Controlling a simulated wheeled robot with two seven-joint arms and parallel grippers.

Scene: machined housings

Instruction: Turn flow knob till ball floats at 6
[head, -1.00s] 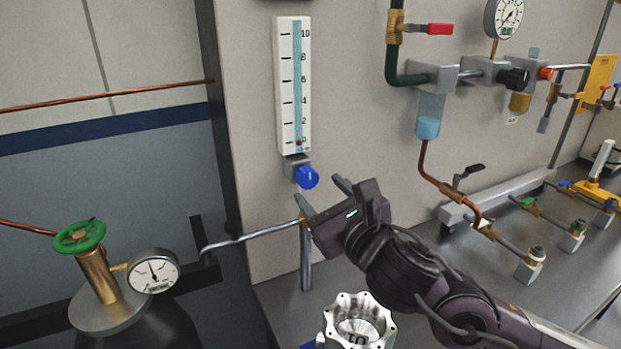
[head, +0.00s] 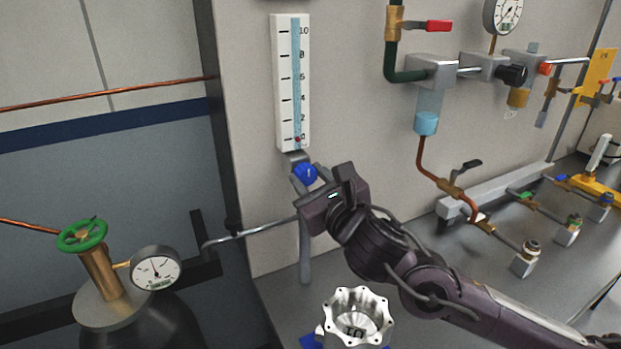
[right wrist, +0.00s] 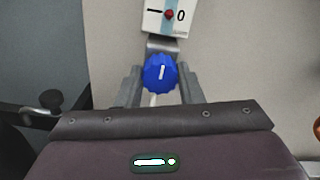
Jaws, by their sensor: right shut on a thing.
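The flow meter (head: 287,85) is a white upright scale on the wall with a light blue tube, marked from 0 to 10. Its small red ball (head: 298,139) sits at the 0 mark. The ball also shows beside the 0 in the right wrist view (right wrist: 169,14). The blue flow knob (head: 305,174) is just below the scale. In the right wrist view the knob (right wrist: 161,73) has a white line, nearly upright. My right gripper (head: 308,180) is shut on the knob, one finger on each side. My left gripper is not in view.
A gas cylinder with a green handwheel (head: 82,236) and a gauge (head: 155,269) stands at lower left. A silver machined housing (head: 357,318) is on the bench below my arm. Pipework with a red lever (head: 438,26) runs along the wall at right.

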